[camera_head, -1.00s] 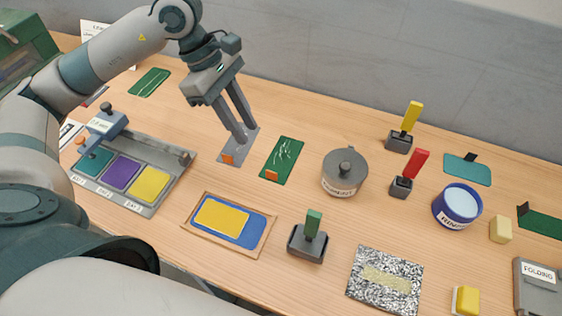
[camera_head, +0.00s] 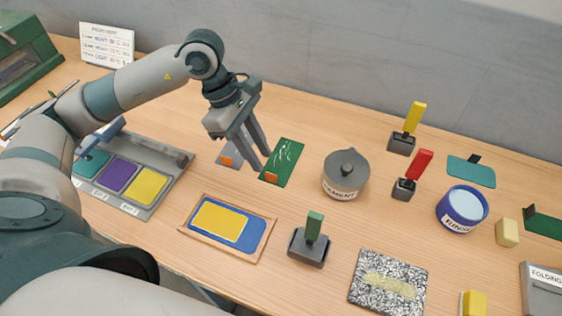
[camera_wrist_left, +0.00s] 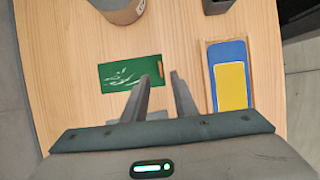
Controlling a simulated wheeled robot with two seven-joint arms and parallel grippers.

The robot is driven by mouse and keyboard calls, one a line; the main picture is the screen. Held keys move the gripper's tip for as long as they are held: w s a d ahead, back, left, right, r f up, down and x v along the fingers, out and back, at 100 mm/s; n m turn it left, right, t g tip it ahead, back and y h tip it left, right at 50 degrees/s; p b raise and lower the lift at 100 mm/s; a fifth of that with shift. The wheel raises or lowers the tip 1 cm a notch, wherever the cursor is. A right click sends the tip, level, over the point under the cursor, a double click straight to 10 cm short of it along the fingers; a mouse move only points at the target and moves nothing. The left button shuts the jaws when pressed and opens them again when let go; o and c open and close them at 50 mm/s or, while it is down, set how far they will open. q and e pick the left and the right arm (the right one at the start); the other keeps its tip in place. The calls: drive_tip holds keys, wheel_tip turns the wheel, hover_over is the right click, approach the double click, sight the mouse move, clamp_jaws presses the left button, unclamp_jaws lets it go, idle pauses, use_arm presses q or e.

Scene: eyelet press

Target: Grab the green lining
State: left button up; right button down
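A flat green sheet with white streaks and an orange tab, which looks like the green lining (camera_head: 287,158), lies on the table left of the grey pot. It also shows in the left wrist view (camera_wrist_left: 122,75), ahead of the fingers, its orange tab (camera_wrist_left: 161,66) toward the right. My left gripper (camera_head: 262,162) is over the sheet's left edge near the tab end. Its fingers (camera_wrist_left: 160,77) are apart with nothing between them. I cannot tell whether the tips touch the sheet. My right gripper is not in view.
A grey sheet with an orange tab (camera_head: 226,160) lies just left, partly behind the gripper. The grey pot (camera_head: 346,176) stands to the right. A wooden frame (camera_head: 262,246) with blue and yellow sheets and a green-handled stamp (camera_head: 314,228) are nearer. Another green sheet (camera_head: 545,225) lies far right.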

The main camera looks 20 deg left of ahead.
sight(271, 174)
use_arm(q)
drive_tip(key=shift+d+f, duration=0.3)
drive_tip(key=shift+f, duration=0.1)
drive_tip(key=x, duration=0.3)
drive_tip(key=shift+d, duration=0.15)
drive_tip(key=shift+d+f, duration=0.15)
drive_tip(key=shift+f, duration=0.25)
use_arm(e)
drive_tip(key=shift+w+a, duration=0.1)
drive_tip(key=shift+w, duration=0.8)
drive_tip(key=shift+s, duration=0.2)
use_arm(q)
clamp_jaws()
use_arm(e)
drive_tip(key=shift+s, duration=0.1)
